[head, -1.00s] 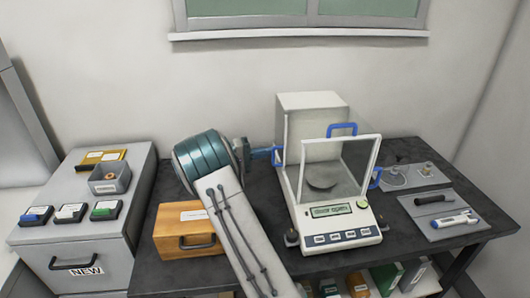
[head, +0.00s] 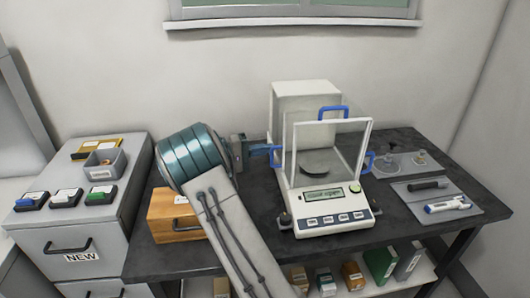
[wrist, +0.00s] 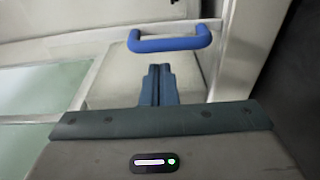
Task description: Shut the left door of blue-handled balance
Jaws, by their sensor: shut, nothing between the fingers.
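The white balance (head: 304,95) with blue handles stands on the dark table. Its blue handles show on the top (head: 333,111), on the left (head: 278,150) and on the right (head: 369,161). My gripper (head: 270,149) is at the balance's left side, close to the left handle, with its fingers pointing right. In the wrist view, the shut gripper fingers (wrist: 158,72) point at a blue handle (wrist: 170,43). They sit just short of its bar, and nothing is between them. Whether they touch the handle, I cannot tell. How far the left door is open is unclear.
A wooden box (head: 170,222) stands left of the balance, partly behind my arm. A grey drawer cabinet (head: 35,225) is further left. Grey trays with small items (head: 405,160) lie to the right. A wall and window (head: 290,10) are behind.

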